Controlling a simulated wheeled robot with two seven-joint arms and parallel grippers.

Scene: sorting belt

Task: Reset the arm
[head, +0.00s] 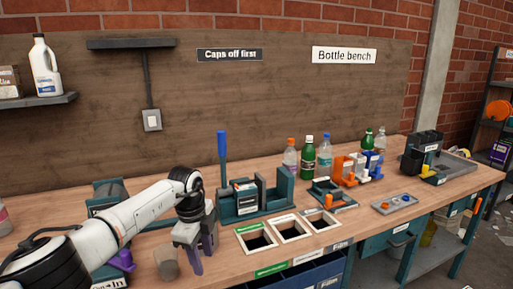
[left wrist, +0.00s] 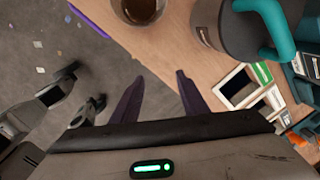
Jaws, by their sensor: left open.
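My left arm reaches in from the left in the head view. Its gripper (head: 203,256), with purple fingers, hangs pointing down over the front of the wooden bench (head: 330,253). The gripper is open and empty. In the left wrist view its two fingers (left wrist: 157,92) stand apart with nothing between them. A brown cup-like container (head: 166,263) is just left of the gripper and also shows in the left wrist view (left wrist: 138,9). My right gripper cannot be made out in either view.
A bench panel with square openings (head: 273,216) lies right of the gripper. Several bottles (head: 309,157) stand farther back. A grey tray (head: 395,204) and a dark machine (head: 422,150) are at right.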

